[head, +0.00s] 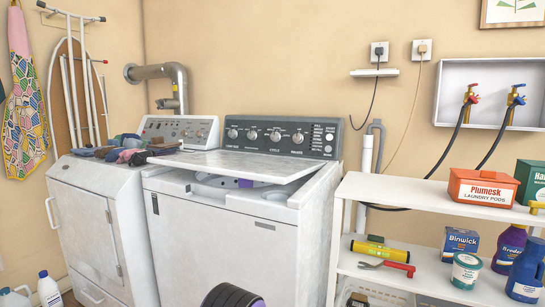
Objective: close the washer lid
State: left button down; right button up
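The white washer (222,245) stands in the middle, with a dark control panel (280,137) along its back. Its flat white lid (240,163) is low over the top but ajar. A gap shows under the lid's front edge, with part of the opening's rim and a small purple patch visible inside. Most of the tub is hidden by the lid. Neither of my grippers is in view. A dark rounded part with a purple edge, which looks like part of my own body, shows at the bottom edge in front of the washer.
A dryer (90,220) with folded clothes (125,150) on top stands left of the washer. A white shelf (400,192) on the right holds an orange pods box (482,188), pliers (385,267) and bottles. Jugs (48,290) stand at lower left. The space above the lid is clear.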

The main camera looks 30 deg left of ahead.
aim_at(283, 171)
jog(key=u, duration=0.2)
jog(key=i, duration=0.8)
jog(key=u, duration=0.5)
